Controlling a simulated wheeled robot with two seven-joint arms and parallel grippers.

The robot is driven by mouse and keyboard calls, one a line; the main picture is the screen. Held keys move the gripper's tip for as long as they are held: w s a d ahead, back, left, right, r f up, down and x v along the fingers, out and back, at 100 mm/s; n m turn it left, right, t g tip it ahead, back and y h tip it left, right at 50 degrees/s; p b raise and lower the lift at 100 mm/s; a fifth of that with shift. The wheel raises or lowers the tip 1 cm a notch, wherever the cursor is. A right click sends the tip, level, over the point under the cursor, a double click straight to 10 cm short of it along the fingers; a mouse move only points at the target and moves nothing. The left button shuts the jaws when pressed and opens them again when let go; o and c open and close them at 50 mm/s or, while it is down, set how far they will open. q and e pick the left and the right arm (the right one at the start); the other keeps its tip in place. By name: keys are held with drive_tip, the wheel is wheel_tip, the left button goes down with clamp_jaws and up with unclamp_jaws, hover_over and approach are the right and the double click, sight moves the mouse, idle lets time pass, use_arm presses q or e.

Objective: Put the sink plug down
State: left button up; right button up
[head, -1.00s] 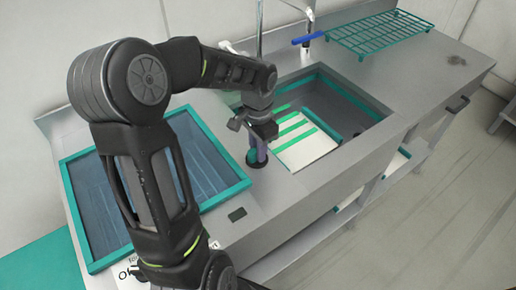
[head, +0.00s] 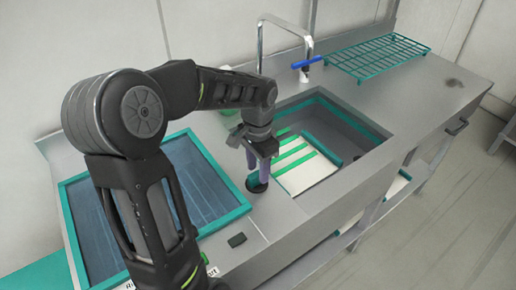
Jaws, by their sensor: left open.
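The sink plug (head: 257,187) is a dark round disc. It appears to rest on the metal counter just left of the sink (head: 345,165), close to the basin's edge. My left gripper (head: 258,178) is right above it, pointing down, with its two purple-grey fingers apart. The fingertips are at or just over the plug and hide part of it; I cannot tell whether they touch it. My right gripper is not in view.
A teal-framed blue screen or tray (head: 213,219) lies left of the sink. A white board with green stripes (head: 310,180) lies in the basin. A tap with a blue lever (head: 307,62) and a teal wire rack (head: 378,53) are behind.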

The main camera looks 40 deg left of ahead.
sight(258, 173)
use_arm(q)
wheel_tip(258, 173, up, 10)
drive_tip(key=shift+f+b, duration=0.15)
drive_tip(key=shift+b, duration=0.15)
